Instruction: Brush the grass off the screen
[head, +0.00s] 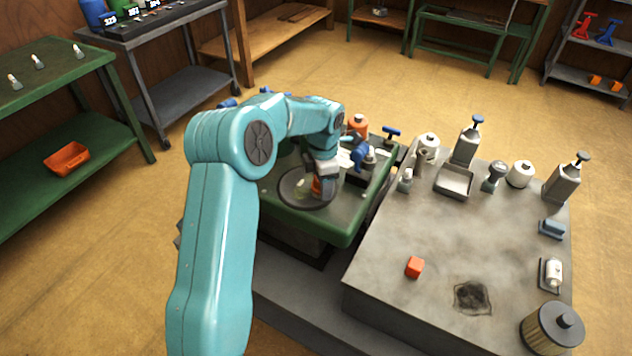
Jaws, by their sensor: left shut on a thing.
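The round dark screen (292,199) lies on top of the green mower deck (348,222), in the middle of the view. A small pale greenish patch, perhaps grass (300,183), shows on it. My left arm reaches in from the left and bends down over the deck. My left gripper (321,180) is over the right part of the screen, shut on a small orange-red thing that looks like the brush (317,187). The gripper hides much of it, and I cannot tell whether it touches the screen. My right gripper is not in view.
The grey bench (400,305) on the right carries bottles, canisters, a metal tray (454,181), an orange block (414,267), a dark stain or pad (472,297) and a cylindrical filter (552,328). A green shelf table (60,88) stands at the left. The bench's middle is clear.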

